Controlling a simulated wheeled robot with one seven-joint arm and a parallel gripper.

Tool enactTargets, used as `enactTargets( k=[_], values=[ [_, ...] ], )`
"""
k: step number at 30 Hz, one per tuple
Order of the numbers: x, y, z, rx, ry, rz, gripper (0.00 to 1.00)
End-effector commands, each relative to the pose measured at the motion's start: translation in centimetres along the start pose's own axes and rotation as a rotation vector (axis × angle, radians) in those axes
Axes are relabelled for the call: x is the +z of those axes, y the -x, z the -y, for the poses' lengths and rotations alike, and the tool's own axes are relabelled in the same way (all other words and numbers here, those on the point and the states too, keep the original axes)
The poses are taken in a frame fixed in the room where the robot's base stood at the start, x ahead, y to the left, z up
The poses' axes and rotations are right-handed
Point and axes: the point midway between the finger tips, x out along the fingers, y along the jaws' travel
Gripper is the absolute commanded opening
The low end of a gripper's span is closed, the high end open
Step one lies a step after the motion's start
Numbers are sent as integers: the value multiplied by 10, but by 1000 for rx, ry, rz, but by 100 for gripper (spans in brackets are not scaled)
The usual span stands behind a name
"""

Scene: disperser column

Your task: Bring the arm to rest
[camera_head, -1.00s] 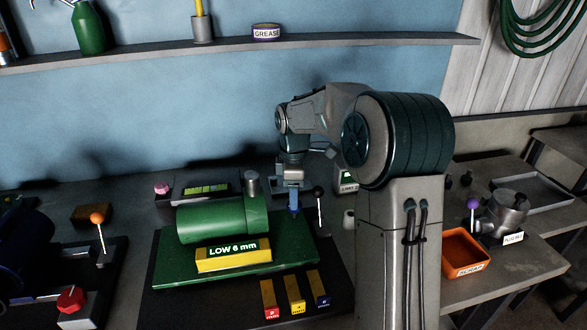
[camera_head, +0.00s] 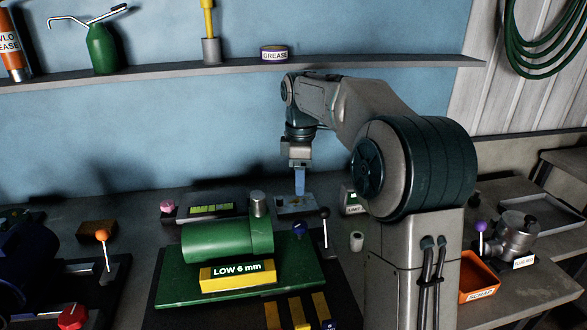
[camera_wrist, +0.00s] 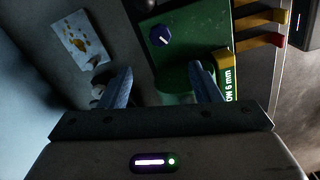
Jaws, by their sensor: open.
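My gripper (camera_head: 299,182) hangs fingers down above the far right corner of the green machine (camera_head: 228,241), clear of the bench and holding nothing. In the wrist view my gripper (camera_wrist: 160,88) shows two blue fingers spread apart with an empty gap. My arm (camera_head: 345,105) is raised and bent, with its elbow high in front of the blue wall. In the wrist view the green machine (camera_wrist: 200,30) lies beyond the fingers, with its dark blue knob (camera_wrist: 161,36).
A yellow block (camera_head: 238,275) marked LOW 6 mm sits before the green cylinder. A black-knobbed lever (camera_head: 325,228) stands right of my gripper. A stained sheet (camera_head: 296,204) lies behind. A shelf (camera_head: 240,68) runs above my arm. An orange scrap bin (camera_head: 478,279) is at right.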

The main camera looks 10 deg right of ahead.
Motion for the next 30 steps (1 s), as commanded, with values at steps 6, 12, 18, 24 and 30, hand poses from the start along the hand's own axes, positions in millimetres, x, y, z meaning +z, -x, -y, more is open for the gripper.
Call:
enactTargets(
  k=[6, 12, 18, 24, 30],
  values=[
    [2, 6, 34, 38, -140, 16, 57],
    [16, 4, 97, 102, -426, 10, 57],
    [36, -9, 160, 157, -727, -40, 57],
    [56, -36, 222, 183, -1023, -123, 57],
    [69, -62, 264, 179, -1234, -198, 57]
  ],
)
